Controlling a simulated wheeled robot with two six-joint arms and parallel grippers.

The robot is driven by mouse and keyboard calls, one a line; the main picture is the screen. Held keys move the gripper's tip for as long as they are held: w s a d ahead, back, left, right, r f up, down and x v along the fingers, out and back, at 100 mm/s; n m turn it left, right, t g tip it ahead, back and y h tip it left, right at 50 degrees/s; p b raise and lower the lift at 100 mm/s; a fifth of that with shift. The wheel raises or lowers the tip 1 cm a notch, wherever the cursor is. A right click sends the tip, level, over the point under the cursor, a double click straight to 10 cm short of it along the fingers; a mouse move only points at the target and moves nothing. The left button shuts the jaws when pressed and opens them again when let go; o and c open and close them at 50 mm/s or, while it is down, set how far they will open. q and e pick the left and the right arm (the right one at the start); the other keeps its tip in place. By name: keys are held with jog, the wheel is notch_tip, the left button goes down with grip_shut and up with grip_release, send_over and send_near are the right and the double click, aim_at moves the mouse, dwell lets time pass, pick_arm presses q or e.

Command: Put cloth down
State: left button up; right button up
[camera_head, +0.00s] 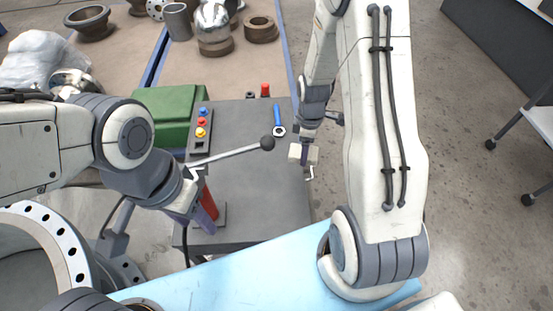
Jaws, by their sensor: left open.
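I cannot make out a cloth for certain in this view. A crumpled whitish sheet (42,62) lies at the upper left; whether it is cloth or plastic is unclear. My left gripper (195,212) is open, at the left edge of the dark grey bench, close to a red upright part (208,202). No cloth shows between its fingers. My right gripper (304,158) hangs by the right edge of the bench. A small pale block-like shape shows at its tip, and I cannot tell whether it is part of the gripper or something held.
The grey bench (262,190) carries a lever with a black knob (267,143), coloured buttons (201,123), a blue-handled tool (277,118) and a red cap (265,90). A green box (170,115) stands left. Metal valve parts (214,30) lie behind. Open floor is at right.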

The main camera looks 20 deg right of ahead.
jog(key=d+n, duration=0.1)
jog(key=n, duration=0.1)
jog(key=shift+d+r+n, duration=0.25)
jog(key=shift+d+n, duration=0.15)
jog(key=shift+w+a+f, duration=0.15)
jog(key=shift+w, duration=0.1)
jog(key=w+a+f, duration=0.2)
jog(key=w+a+f+p, duration=0.1)
jog(key=w+a+f, duration=0.1)
jog(key=w, duration=0.1)
jog(key=w+a+f, duration=0.2)
jog(key=w+a, duration=0.1)
jog(key=shift+f, duration=0.2)
jog(key=shift+a+f, duration=0.1)
jog(key=shift+f, duration=0.15)
notch_tip(320, 180, down, 4)
jog(key=shift+r+p, duration=0.15)
jog(key=shift+p, duration=0.4)
jog(key=shift+w, duration=0.1)
